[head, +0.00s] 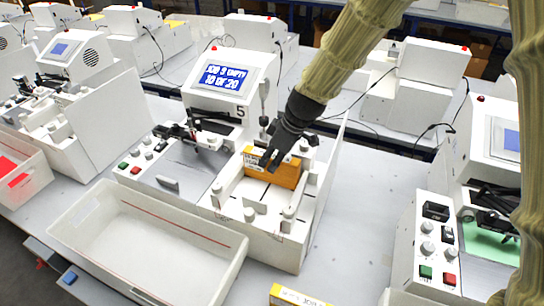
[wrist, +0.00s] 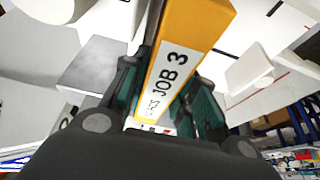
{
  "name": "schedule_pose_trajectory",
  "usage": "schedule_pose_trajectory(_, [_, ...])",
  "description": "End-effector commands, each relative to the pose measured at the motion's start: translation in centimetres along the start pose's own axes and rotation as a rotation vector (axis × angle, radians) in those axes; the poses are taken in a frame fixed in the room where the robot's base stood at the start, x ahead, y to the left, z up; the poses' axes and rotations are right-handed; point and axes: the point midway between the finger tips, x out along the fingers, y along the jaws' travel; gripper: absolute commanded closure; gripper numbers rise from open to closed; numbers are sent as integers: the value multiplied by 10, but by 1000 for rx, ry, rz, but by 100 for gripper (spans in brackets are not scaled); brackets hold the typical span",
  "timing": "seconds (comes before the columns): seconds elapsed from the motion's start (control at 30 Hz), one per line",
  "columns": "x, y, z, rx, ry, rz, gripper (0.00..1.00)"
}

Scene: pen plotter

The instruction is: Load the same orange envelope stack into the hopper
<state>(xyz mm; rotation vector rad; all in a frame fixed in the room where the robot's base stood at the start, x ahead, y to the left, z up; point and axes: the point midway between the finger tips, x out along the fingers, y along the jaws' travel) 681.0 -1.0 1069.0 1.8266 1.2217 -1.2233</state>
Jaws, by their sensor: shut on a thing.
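The orange envelope stack (head: 287,176) stands on edge in the white hopper (head: 236,207) of the plotter numbered 5, between its walls and posts. My gripper (head: 271,160) reaches down from above and is shut on the stack. In the wrist view the stack (wrist: 190,40) lies between the teal finger pads, its white label reading "JOB 3" toward me. I cannot tell whether its lower edge touches the hopper floor.
The plotter's screen (head: 226,76) reads 10 of 20. A white bin (head: 150,245) stands empty in front. Other plotters stand left, right and behind; a second plotter (head: 440,235) is close on the right.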

Motion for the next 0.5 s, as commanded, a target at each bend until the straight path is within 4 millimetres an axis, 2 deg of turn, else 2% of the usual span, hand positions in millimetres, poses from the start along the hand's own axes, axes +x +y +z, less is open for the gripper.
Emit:
schedule_pose_trajectory(0.27, [2,0,1,-1,1,0,100])
schedule_pose_trajectory(0.3, [2,0,1,-1,0,0,68])
schedule_pose_trajectory(0.4, [2,0,1,-1,0,0,50])
schedule_pose_trajectory(0.5, [2,0,1,-1,0,0,50])
